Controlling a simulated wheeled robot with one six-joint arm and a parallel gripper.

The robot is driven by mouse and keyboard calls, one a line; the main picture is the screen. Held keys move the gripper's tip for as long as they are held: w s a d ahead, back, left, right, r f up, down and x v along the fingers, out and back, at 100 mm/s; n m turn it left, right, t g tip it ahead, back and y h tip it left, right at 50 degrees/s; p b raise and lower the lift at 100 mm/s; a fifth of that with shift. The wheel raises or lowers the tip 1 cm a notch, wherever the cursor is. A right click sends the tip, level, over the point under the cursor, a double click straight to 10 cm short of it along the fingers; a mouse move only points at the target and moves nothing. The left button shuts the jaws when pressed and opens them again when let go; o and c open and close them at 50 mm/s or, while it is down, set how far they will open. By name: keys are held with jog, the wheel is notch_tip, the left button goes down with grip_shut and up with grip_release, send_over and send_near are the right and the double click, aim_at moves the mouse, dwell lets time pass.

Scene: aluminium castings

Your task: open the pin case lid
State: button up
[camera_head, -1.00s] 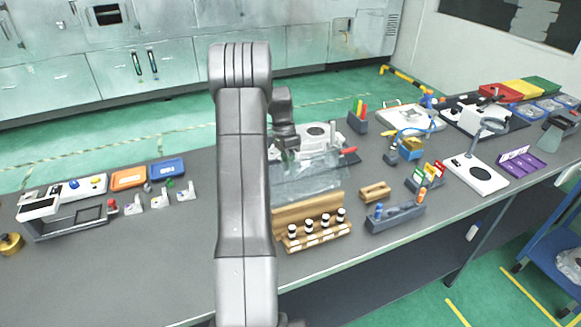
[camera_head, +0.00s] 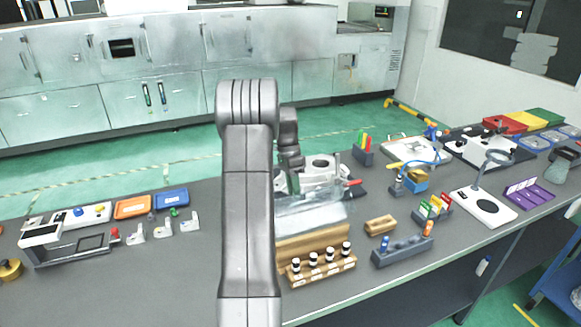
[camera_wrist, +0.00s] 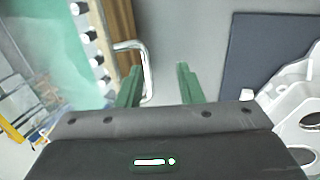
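A clear, see-through case (camera_head: 325,213), which seems to be the pin case, lies on the bench behind a wooden bottle rack. Its lid is hard to make out, and my arm covers its left part. My gripper (camera_head: 294,186) points down at the far left of the case. A bent silver bar handle (camera_wrist: 147,68) curves around beside the left finger. I cannot tell whether they touch.
The wooden rack (camera_head: 322,276) with several small bottles stands in front of the case. A white machine part on a dark mat (camera_head: 352,191) is close behind. A small wooden block (camera_head: 380,226) and a grey holder (camera_head: 402,252) stand to the right.

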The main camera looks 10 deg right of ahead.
jog(key=v, duration=1)
jog(key=shift+a+b, duration=0.2)
jog(key=shift+b, duration=0.1)
jog(key=p+x, duration=0.1)
jog(key=x, duration=1.1)
jog(key=shift+w+d, duration=0.1)
